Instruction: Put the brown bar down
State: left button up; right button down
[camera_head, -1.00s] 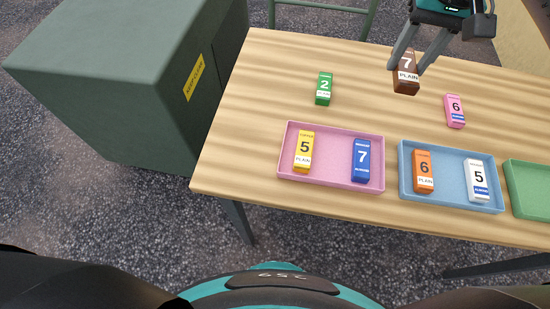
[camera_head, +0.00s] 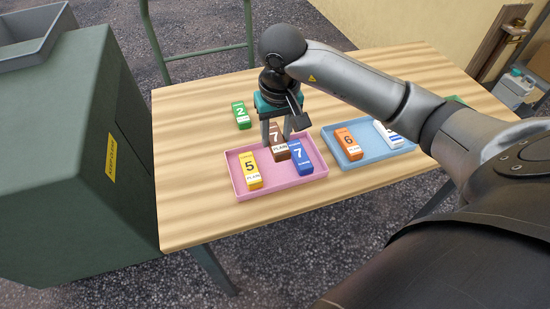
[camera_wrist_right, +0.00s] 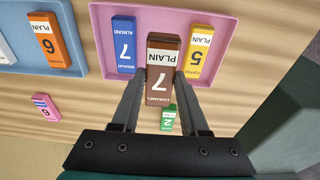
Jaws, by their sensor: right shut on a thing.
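The brown bar (camera_head: 279,148), marked 7 and PLAIN, is between the fingers of my right gripper (camera_head: 276,132), which is shut on it. In the right wrist view the brown bar (camera_wrist_right: 161,78) sits between the two fingertips (camera_wrist_right: 156,88). The bar is over the back part of the pink tray (camera_head: 313,178), between the yellow bar (camera_head: 250,170) and the blue bar (camera_head: 300,158). I cannot tell whether it touches the tray floor. My left gripper is not in view.
A blue tray (camera_head: 372,160) to the right holds an orange bar (camera_head: 348,143) and a white bar (camera_head: 386,133). A pink bar (camera_wrist_right: 46,106) lies on the table in the right wrist view. The table's front left (camera_head: 190,215) is clear.

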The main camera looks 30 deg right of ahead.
aim_at(276, 140)
notch_tip(276, 140, down, 4)
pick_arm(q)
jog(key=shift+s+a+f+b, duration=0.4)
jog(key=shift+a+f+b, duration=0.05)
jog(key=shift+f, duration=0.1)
pick_arm(e)
jog(key=shift+f, duration=1.85)
jog(key=shift+f, duration=0.25)
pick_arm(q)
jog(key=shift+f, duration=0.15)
pick_arm(e)
jog(key=shift+c, duration=2.1)
grip_release()
jog(key=shift+r, duration=0.1)
jog(key=shift+r, duration=0.1)
jog(key=shift+r, duration=0.3)
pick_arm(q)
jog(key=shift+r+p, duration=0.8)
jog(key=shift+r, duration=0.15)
pick_arm(e)
jog(key=r, duration=0.3)
jog(key=s+r, duration=0.1)
jog(key=r, duration=0.7)
jog(key=shift+s+a+r, duration=0.2)
jog(key=shift+r, duration=0.05)
